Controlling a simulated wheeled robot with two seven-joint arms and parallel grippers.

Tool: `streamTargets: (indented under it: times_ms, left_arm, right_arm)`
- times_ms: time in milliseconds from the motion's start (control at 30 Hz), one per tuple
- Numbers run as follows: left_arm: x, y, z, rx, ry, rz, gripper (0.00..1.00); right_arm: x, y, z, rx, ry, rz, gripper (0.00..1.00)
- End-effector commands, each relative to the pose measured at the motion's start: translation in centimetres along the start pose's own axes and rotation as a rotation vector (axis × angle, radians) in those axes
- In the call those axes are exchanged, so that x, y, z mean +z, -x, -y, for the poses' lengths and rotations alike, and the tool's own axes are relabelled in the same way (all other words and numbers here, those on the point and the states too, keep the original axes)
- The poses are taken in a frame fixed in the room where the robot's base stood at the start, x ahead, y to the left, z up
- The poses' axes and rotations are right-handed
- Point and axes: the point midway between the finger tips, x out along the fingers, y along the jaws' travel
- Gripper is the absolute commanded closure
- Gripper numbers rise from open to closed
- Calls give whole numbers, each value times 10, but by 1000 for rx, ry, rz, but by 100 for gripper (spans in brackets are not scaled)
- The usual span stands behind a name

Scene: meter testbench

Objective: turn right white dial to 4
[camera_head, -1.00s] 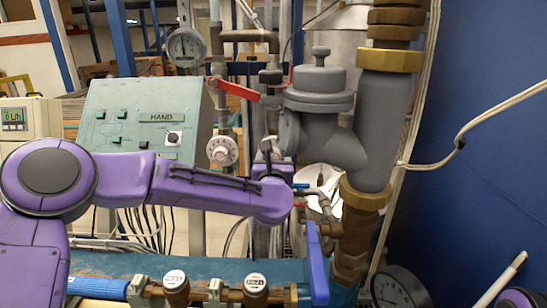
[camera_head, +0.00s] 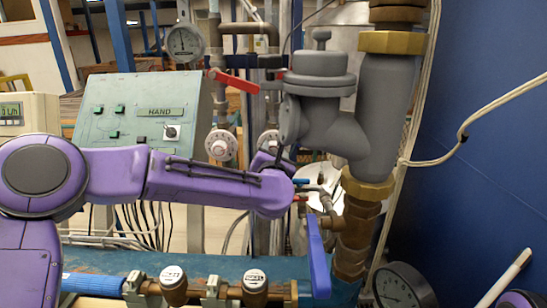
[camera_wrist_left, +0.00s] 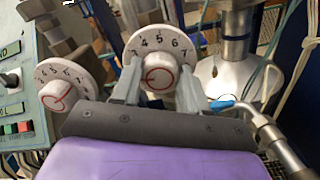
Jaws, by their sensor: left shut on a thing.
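The right white dial (camera_wrist_left: 152,40) has black numbers, with 4, 5, 6 and 7 readable on its upper rim, and a red ring around its hub. My left gripper (camera_wrist_left: 160,82) is shut on this dial, one finger on each side of its hub. In the head view the right dial (camera_head: 268,138) shows only partly, behind my purple left wrist. A red line on the hub is visible, but I cannot tell its exact reading. The left white dial (camera_wrist_left: 68,86) stands apart to the left; it also shows in the head view (camera_head: 221,145). My right gripper is out of view.
A grey-green control box (camera_head: 138,108) stands left of the dials. A red lever (camera_head: 236,82) lies above them. A large grey valve (camera_head: 320,100) stands close on the right. A blue lever (camera_head: 318,258) hangs below my wrist.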

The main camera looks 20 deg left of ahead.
Motion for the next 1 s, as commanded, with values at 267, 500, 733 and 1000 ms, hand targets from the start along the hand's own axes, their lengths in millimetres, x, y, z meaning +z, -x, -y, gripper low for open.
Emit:
streamTargets:
  times_ms: [267, 500, 733, 1000]
  left_arm:
    - [0, 0, 1, 1, -263, 1, 87]
    - [1, 0, 0, 1, -492, 1, 87]
    - [1, 0, 1, 1, -704, 2, 87]
    - [1, 0, 1, 1, -902, 1, 87]
  right_arm:
    - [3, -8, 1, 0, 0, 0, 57]
    - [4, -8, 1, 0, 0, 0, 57]
    - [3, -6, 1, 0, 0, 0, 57]
    - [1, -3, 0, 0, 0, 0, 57]
